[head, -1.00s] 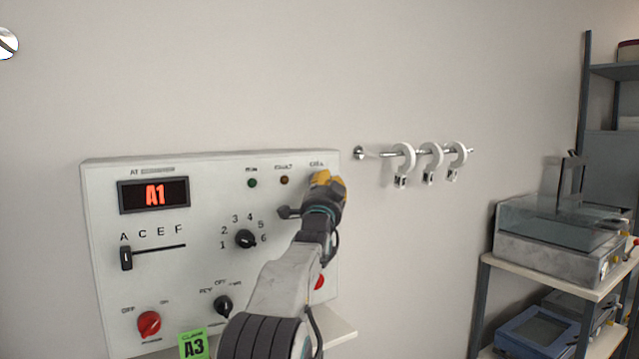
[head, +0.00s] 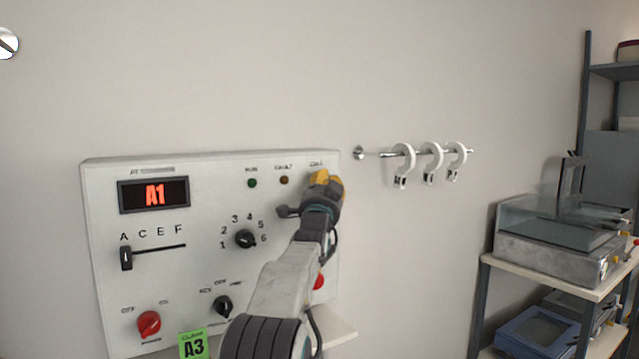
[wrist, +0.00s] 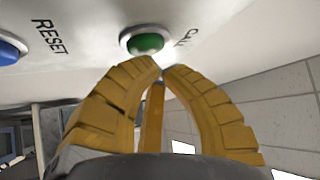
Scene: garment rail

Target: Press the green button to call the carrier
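The green button (wrist: 146,43) sits in a pale round collar on the white panel, at the top middle of the wrist view. In the head view my gripper (head: 322,179) is at the upper right of the control panel (head: 200,270) and hides the button.
A blue button (wrist: 8,52) marked RESET is left of the green one. The panel also has a black dial (head: 245,239), a slider (head: 126,257) and a red knob (head: 149,323). White hooks (head: 431,160) hang on a rail to the right. A shelf rack (head: 485,310) stands further right.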

